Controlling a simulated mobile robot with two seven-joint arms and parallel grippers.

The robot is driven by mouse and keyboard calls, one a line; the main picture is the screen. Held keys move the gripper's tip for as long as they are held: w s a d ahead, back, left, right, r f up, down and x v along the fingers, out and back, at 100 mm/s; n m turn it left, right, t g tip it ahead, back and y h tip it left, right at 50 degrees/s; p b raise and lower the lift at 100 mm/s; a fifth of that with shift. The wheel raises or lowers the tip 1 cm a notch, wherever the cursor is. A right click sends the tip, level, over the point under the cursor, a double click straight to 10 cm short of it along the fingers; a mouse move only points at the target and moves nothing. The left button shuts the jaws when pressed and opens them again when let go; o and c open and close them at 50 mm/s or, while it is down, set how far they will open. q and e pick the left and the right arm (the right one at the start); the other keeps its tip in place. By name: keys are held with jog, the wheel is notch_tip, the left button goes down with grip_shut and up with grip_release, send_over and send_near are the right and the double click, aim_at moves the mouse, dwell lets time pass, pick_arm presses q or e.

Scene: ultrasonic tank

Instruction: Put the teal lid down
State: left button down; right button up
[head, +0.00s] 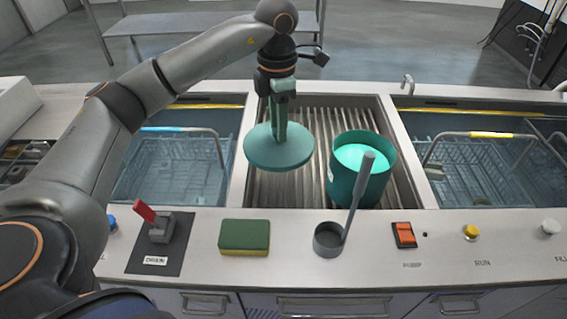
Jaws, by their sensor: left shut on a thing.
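The teal lid (279,150) is a round disc held level by its upright handle, above the ribbed drain section (322,113) in the middle of the counter. My left gripper (281,100) points down and is shut on the lid's handle. A teal pot (379,183) stands just right of the lid on the ribs, its top uncovered and a bright teal content showing inside. The lid and the pot are apart. My right gripper is not in view.
Tanks with wire baskets lie left (172,165) and right (480,165). In front are a green-yellow sponge (244,236), a grey ladle (330,238) with its handle rising before the pot, a red-handled drain lever (153,223) and an orange switch (404,234).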

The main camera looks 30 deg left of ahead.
pick_arm(q)
notch_tip(320, 180, down, 3)
jog(key=shift+s+f, duration=0.1)
jog(key=shift+s, duration=0.05)
notch_tip(320, 180, down, 4)
jog(key=shift+f, duration=0.15)
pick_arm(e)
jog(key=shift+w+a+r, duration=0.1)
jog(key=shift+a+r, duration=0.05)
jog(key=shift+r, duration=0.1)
pick_arm(q)
jog(key=shift+f+b, duration=0.35)
jog(key=shift+f, duration=0.2)
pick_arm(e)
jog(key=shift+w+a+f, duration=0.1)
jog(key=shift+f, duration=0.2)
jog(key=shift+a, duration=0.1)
